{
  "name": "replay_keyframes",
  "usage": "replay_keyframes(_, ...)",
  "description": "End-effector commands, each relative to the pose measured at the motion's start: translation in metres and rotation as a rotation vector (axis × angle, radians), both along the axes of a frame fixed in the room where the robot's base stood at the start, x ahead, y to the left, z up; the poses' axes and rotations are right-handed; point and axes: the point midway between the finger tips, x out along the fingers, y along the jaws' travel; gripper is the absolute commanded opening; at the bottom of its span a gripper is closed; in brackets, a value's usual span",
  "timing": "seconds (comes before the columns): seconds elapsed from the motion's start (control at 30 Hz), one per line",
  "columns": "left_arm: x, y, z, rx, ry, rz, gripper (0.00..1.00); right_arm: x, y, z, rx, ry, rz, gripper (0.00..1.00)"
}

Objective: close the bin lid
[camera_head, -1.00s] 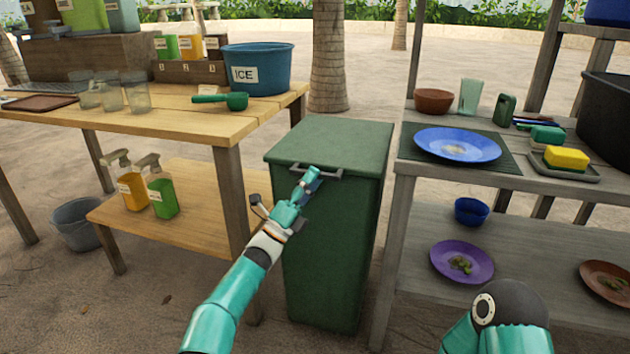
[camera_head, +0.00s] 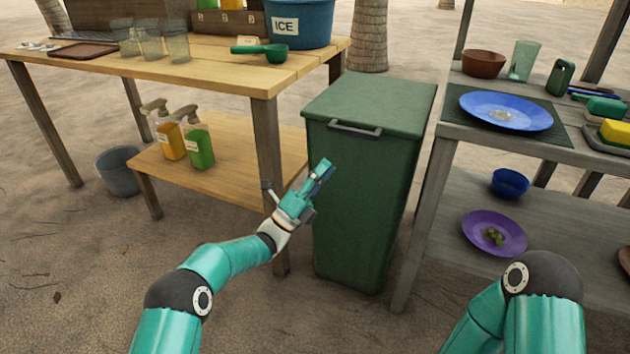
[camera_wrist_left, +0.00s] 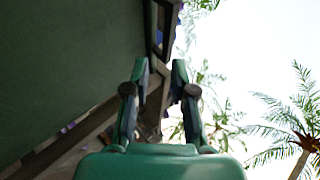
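The green bin (camera_head: 365,205) stands between the wooden table and the grey shelf. Its lid (camera_head: 370,103) lies flat over the top, shut, with a grey handle (camera_head: 354,129) along its front edge. My left gripper (camera_head: 323,168) is in front of the bin, below the handle and apart from it. In the left wrist view its two fingers (camera_wrist_left: 161,70) are apart with nothing between them. The bin's green side (camera_wrist_left: 65,60) fills the left of that view. My right gripper is out of view; only part of my right arm shows at lower right.
The wooden table (camera_head: 180,75) is left of the bin, with an ice tub (camera_head: 299,24) and green scoop (camera_head: 262,52). The grey shelf on the right holds a blue plate (camera_head: 506,110) and purple plate (camera_head: 494,233). Sandy ground in front is free.

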Motion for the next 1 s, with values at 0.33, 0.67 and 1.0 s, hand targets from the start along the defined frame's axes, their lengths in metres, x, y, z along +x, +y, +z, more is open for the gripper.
replay_keyframes(0.33,-0.013,0.019,-0.016,-0.003,-0.003,0.000,0.25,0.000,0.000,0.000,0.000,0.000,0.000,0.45)
replay_keyframes(0.67,-0.012,0.023,-0.013,-0.003,-0.002,0.008,0.25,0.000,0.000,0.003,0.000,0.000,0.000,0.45)
replay_keyframes(1.0,0.000,0.106,-0.019,-0.035,0.267,0.143,0.25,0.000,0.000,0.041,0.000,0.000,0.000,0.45)
